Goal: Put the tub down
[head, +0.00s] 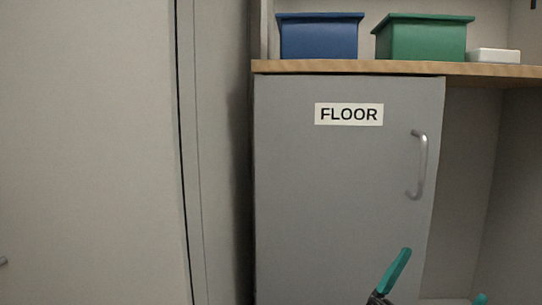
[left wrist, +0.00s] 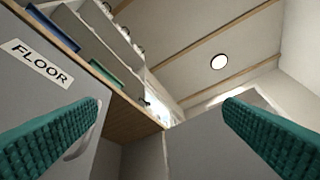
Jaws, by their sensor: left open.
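A blue tub (head: 319,38) and a green tub (head: 424,40) stand upright, side by side, on the wooden worktop; I cannot tell which one the task means. In the left wrist view the blue tub (left wrist: 52,27) and green tub (left wrist: 103,78) show partly, above the worktop edge. My left gripper (head: 443,274) is low in the head view, below the worktop and in front of the cabinet. In the left wrist view its teal fingers (left wrist: 165,103) are wide apart with nothing between them. My right gripper is in neither view.
The wooden worktop (head: 400,68) tops a grey cabinet door (head: 330,190) with a "FLOOR" label (head: 349,114) and a metal handle (head: 419,164). A small white box (head: 493,56) sits right of the green tub. An open recess (head: 465,180) lies right of the door.

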